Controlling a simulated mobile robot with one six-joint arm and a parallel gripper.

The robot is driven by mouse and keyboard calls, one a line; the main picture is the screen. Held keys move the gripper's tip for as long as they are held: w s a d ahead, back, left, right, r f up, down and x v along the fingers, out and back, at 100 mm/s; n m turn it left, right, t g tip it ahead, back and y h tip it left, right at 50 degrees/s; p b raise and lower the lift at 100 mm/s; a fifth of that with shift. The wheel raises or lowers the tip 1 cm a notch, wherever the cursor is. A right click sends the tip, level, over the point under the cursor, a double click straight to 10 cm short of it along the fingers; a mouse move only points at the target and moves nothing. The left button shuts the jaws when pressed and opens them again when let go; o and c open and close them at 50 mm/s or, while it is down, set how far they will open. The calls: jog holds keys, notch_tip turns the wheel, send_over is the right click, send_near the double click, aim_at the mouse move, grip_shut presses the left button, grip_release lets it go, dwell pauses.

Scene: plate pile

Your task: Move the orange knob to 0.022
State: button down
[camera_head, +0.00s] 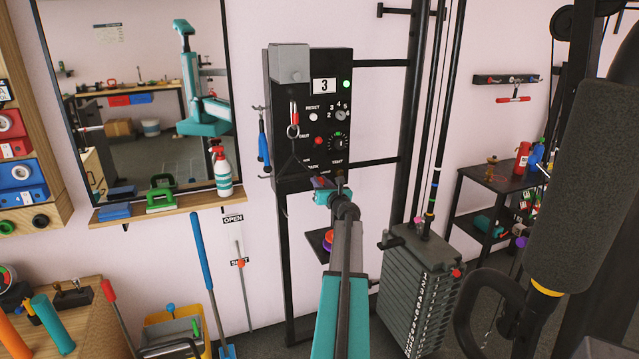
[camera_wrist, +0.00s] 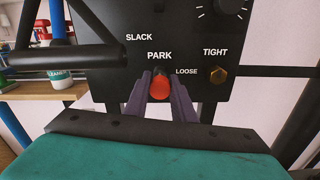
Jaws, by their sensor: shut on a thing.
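The orange knob (camera_wrist: 159,87) shows in the wrist view low on the black panel, just below the word PARK. The purple fingers of my gripper (camera_wrist: 160,98) stand on either side of it and are shut on it. In the head view my gripper (camera_head: 322,184) is at the lower part of the black control panel (camera_head: 283,140). The knob cannot be made out there, behind my gripper and arm. No scale reading for the knob is legible.
A brass hex fitting (camera_wrist: 217,74) sits right of the knob, by TIGHT and LOOSE. A dark bar handle (camera_wrist: 75,55) juts across the panel's left. A weight stack (camera_head: 420,290) stands right of my arm. A shelf with a spray bottle (camera_head: 221,170) is at left.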

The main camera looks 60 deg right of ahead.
jog(key=shift+w, duration=0.1)
jog(key=shift+x, duration=1.15)
jog(key=shift+r, duration=0.1)
jog(key=c, duration=1.5)
grip_release()
jog(key=shift+w+d, duration=0.1)
jog(key=shift+b+v, duration=1.4)
jog(key=shift+v, duration=5.55)
